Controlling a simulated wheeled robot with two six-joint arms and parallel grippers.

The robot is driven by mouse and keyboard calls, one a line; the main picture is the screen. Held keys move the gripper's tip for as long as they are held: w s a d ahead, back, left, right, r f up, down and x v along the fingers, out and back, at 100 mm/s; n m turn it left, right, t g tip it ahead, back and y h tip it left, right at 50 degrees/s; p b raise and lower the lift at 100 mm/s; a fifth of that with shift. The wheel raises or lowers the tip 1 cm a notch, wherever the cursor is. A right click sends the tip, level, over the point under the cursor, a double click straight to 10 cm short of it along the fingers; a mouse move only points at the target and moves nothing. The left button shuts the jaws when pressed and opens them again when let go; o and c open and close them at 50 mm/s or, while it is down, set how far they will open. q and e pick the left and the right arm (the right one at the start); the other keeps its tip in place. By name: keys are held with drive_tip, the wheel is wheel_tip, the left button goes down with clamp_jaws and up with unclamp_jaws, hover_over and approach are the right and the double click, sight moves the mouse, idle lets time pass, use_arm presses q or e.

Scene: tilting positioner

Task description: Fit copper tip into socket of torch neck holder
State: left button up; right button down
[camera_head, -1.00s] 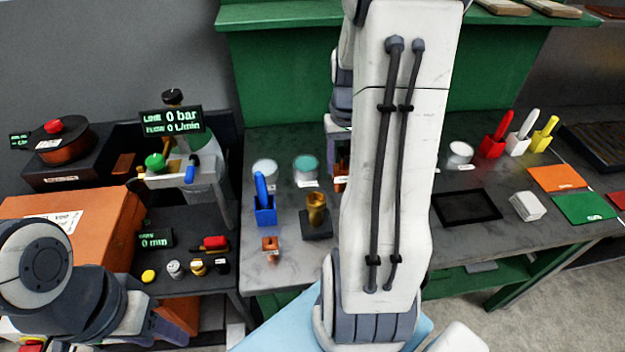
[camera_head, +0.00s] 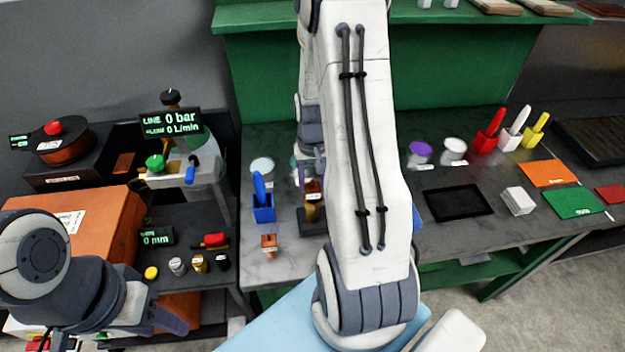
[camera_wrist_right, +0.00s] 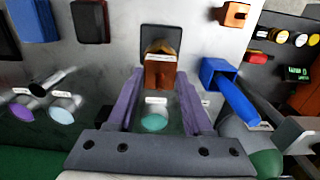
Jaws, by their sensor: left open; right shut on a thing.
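The brass torch neck holder (camera_head: 312,213) stands on a dark square base, left of my right arm in the head view. In the right wrist view its dark base (camera_wrist_right: 160,33) shows beyond the fingertips. My right gripper (camera_wrist_right: 160,78) is shut on a labelled copper-brown piece, apparently the copper tip (camera_wrist_right: 160,69). In the head view this tip (camera_head: 313,188) overlaps the holder's upper part; I cannot tell whether they touch. The socket is hidden. My left gripper (camera_head: 168,318) is open and empty at the lower left, away from the holder, partly hidden by its arm.
A blue holder (camera_head: 264,214) stands left of the torch neck holder. A labelled copper block (camera_head: 268,246) sits nearer the front. A teal-lidded tin (camera_wrist_right: 155,121) shows between the fingers in the wrist view. A black tray (camera_head: 459,202) lies at the right.

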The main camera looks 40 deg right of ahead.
drive_tip(key=shift+c, duration=1.5)
unclamp_jaws()
drive_tip(key=shift+f, duration=0.15)
